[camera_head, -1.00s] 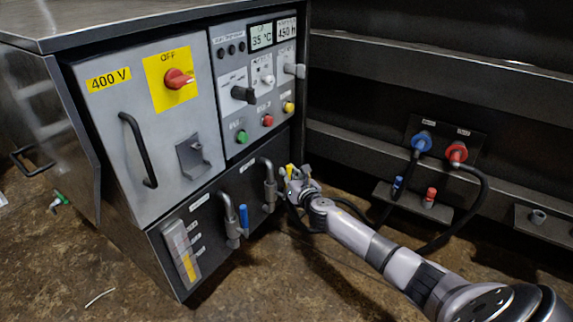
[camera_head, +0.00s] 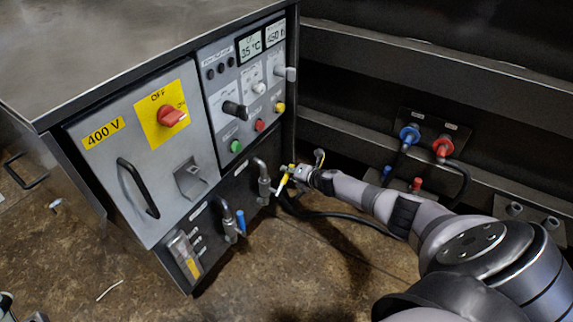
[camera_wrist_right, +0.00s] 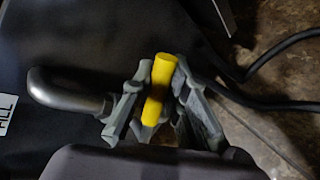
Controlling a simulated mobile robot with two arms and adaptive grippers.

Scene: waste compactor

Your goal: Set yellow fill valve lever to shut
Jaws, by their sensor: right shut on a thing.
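The yellow fill valve lever (camera_head: 283,182) is at the lower right of the cabinet front, beside a bent grey pipe (camera_head: 262,178). My right gripper (camera_head: 296,175) reaches it from the right. In the right wrist view the yellow lever (camera_wrist_right: 161,85) stands between the two grey fingers of my right gripper (camera_wrist_right: 155,100), which is shut on it. The bent pipe (camera_wrist_right: 70,93) is just left of the fingers. The valve body behind the lever is mostly hidden. Grey parts at the bottom left edge of the head view may be my left gripper (camera_head: 8,306); its jaws cannot be made out.
A blue lever (camera_head: 241,222) hangs by a second pipe to the left. Above are the control panel (camera_head: 245,90) and a 400 V door with a black handle (camera_head: 137,188). Black hoses (camera_head: 330,214) run behind my right arm.

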